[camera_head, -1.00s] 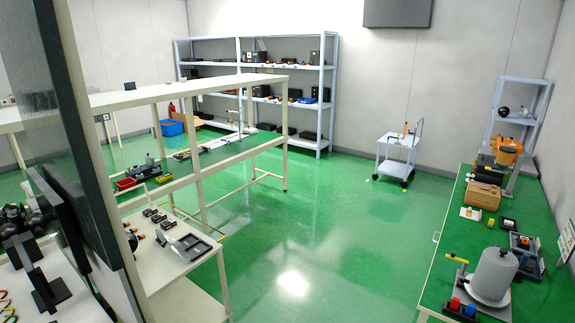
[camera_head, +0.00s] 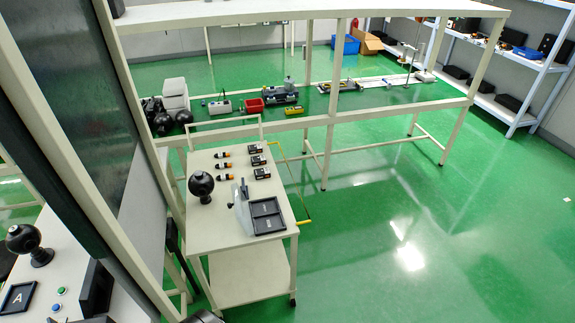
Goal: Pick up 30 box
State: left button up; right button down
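Three small black boxes, the upper (camera_head: 255,149), the middle (camera_head: 258,160) and the lower (camera_head: 262,173), stand in a column on the white cart (camera_head: 206,233). They have light marks on them, but the marks are too small to read, so I cannot tell which is the 30 box. A black two-compartment tray (camera_head: 266,215) lies on the cart in front of them and looks empty. Neither gripper can be made out in the view.
On the cart are several small orange-and-black cylinders (camera_head: 223,166), a black ball on a stand (camera_head: 201,185) and a grey upright plate (camera_head: 242,210). A long green-topped bench (camera_head: 365,101) stands behind. A dark panel stands at left. The green floor (camera_head: 450,230) at right is clear.

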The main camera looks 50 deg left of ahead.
aim_at(256, 149)
jog(key=i, duration=2.9)
jog(key=u, duration=3.6)
